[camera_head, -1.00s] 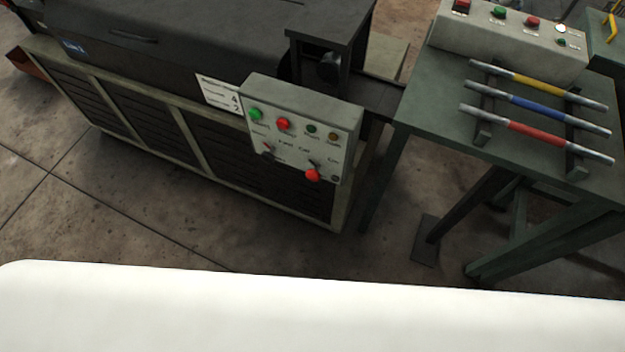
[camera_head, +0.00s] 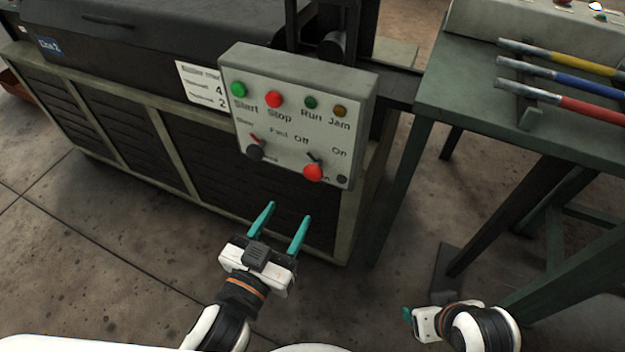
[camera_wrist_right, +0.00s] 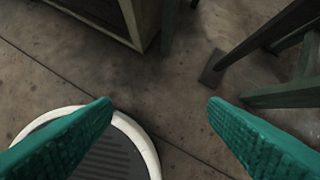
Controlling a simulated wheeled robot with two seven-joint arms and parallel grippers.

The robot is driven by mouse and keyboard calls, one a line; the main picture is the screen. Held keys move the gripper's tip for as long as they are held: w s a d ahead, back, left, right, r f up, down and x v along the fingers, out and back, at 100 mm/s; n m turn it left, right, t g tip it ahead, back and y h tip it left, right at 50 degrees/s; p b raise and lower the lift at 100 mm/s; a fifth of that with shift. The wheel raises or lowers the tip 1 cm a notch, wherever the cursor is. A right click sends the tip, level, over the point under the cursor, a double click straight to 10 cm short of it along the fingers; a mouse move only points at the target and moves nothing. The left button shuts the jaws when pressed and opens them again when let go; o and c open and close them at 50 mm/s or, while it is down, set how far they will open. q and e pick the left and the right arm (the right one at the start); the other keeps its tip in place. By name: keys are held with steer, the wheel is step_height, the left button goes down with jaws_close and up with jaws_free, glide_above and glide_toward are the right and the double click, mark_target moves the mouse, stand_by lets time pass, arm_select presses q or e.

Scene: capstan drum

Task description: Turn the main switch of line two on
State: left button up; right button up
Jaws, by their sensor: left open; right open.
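The machine marked Line 2 (camera_head: 48,45) carries a tilted grey control panel (camera_head: 300,118). On its lower right is the main switch, a red knob (camera_head: 313,172) with a dark pointer tilted up-left towards the Off label; On is printed to its right. A dark knob (camera_head: 254,152) with a red pointer sits at lower left, by Slow and Fast labels. My left gripper (camera_head: 289,212) is open and empty, below and in front of the panel, touching nothing. My right gripper (camera_head: 407,316) is low at the right, partly hidden in the head view; its open teal fingers show in the right wrist view (camera_wrist_right: 160,105).
The panel also has a green Start button (camera_head: 239,89), a red Stop button (camera_head: 274,99) and Run and Jam lamps. A green table (camera_head: 455,98) with yellow, blue and red bars stands at the right. Floor is free before the machine.

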mark_target(311, 176)
arm_select(q)
steer(key=x, duration=1.1)
steer(key=shift+w, duration=0.15)
steer(key=shift+w+d, duration=0.15)
steer(key=shift+w, duration=0.1)
arm_select(e)
steer(key=w, duration=0.1)
steer(key=w+t, duration=0.1)
steer(key=w+a+r+t, duration=0.1)
steer(key=shift+y, duration=0.3)
arm_select(q)
steer(key=shift+c, duration=0.3)
